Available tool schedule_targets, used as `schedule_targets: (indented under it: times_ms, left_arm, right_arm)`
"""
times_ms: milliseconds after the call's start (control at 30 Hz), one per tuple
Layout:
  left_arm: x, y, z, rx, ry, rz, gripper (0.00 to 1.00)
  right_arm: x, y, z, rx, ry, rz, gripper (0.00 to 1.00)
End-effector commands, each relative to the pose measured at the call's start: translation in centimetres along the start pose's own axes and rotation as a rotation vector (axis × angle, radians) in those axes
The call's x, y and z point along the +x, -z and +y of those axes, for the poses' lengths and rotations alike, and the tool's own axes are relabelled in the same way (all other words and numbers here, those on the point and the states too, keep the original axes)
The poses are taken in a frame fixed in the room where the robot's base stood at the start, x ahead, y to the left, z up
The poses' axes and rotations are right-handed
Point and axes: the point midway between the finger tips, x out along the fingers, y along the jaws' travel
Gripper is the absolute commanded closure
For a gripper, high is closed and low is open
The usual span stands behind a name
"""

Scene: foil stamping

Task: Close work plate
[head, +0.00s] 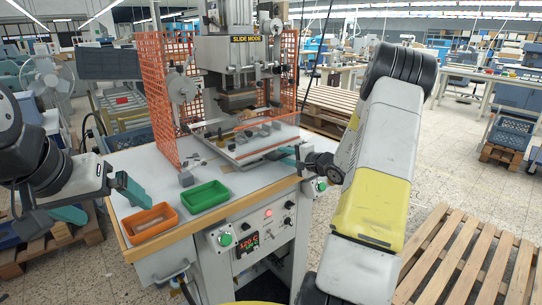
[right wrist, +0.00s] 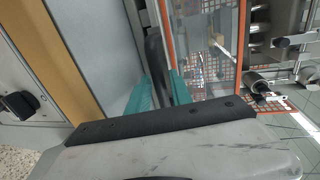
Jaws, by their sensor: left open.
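The work plate (head: 237,154) lies at the front of the stamping machine (head: 240,50), below and in front of the press head, with small grey parts on it. A clear guard with an orange edge stands over it. My right gripper (head: 286,151) is at the plate's right side. In the right wrist view its teal fingers (right wrist: 160,92) lie on both sides of a dark upright handle (right wrist: 156,55) and appear shut on it. My left gripper (head: 100,203) is open and empty, left of the machine table.
A green bin (head: 205,197) and an orange bin (head: 150,222) stand on the table's front left, with a small grey block (head: 186,179) behind them. Orange mesh guards (head: 166,95) flank the press. A control panel (head: 262,228) is on the front. A wooden pallet (head: 470,255) lies at right.

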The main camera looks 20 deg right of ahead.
Motion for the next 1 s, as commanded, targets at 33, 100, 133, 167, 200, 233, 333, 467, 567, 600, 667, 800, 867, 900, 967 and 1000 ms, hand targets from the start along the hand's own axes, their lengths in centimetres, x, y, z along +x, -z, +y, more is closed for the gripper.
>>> schedule_targets:
  times_ms: [33, 100, 133, 167, 200, 233, 333, 467, 567, 600, 667, 800, 867, 900, 967, 1000]
  left_arm:
    - [0.0, 0.0, 0.0, 0.0, 0.0, 0.0, 0.0]
    - [0.0, 0.0, 0.0, 0.0, 0.0, 0.0, 0.0]
    - [0.0, 0.0, 0.0, 0.0, 0.0, 0.0, 0.0]
    - [0.0, 0.0, 0.0, 0.0, 0.0, 0.0, 0.0]
    - [0.0, 0.0, 0.0, 0.0, 0.0, 0.0, 0.0]
    - [0.0, 0.0, 0.0, 0.0, 0.0, 0.0, 0.0]
    - [0.0, 0.0, 0.0, 0.0, 0.0, 0.0, 0.0]
    - [0.0, 0.0, 0.0, 0.0, 0.0, 0.0, 0.0]
    - [0.0, 0.0, 0.0, 0.0, 0.0, 0.0, 0.0]
    - [0.0, 0.0, 0.0, 0.0, 0.0, 0.0, 0.0]
    - [0.0, 0.0, 0.0, 0.0, 0.0, 0.0, 0.0]
    - [0.0, 0.0, 0.0, 0.0, 0.0, 0.0, 0.0]
    - [0.0, 0.0, 0.0, 0.0, 0.0, 0.0, 0.0]
    - [0.0, 0.0, 0.0, 0.0, 0.0, 0.0, 0.0]
    - [0.0, 0.0, 0.0, 0.0, 0.0, 0.0, 0.0]
    - [0.0, 0.0, 0.0, 0.0, 0.0, 0.0, 0.0]
  right_arm:
    - [0.0, 0.0, 0.0, 0.0, 0.0, 0.0, 0.64]
    - [0.0, 0.0, 0.0, 0.0, 0.0, 0.0, 0.64]
    - [0.0, 0.0, 0.0, 0.0, 0.0, 0.0, 0.64]
    - [0.0, 0.0, 0.0, 0.0, 0.0, 0.0, 0.64]
    - [0.0, 0.0, 0.0, 0.0, 0.0, 0.0, 0.64]
    - [0.0, 0.0, 0.0, 0.0, 0.0, 0.0, 0.64]
    - [-0.1, 0.0, 0.0, 0.0, 0.0, 0.001, 0.64]
    - [-1.1, 0.1, 0.0, -0.001, -0.001, 0.002, 0.64]
    - [-2.8, 0.1, 0.0, 0.0, -0.001, 0.003, 0.64]
    - [-3.5, 0.2, 0.0, 0.0, -0.001, 0.004, 0.64]
    - [-4.6, 0.1, 0.0, 0.0, 0.0, 0.002, 0.64]
    - [-6.6, 0.1, 0.0, -0.001, 0.0, 0.002, 0.64]
    - [-7.2, 0.1, 0.0, -0.001, 0.0, 0.002, 0.64]
    - [-7.4, 0.1, 0.0, -0.001, 0.0, 0.001, 0.64]
    - [-7.7, 0.0, 0.0, -0.001, 0.0, 0.0, 0.64]
    - [-7.8, 0.0, 0.0, -0.001, 0.0, 0.0, 0.64]
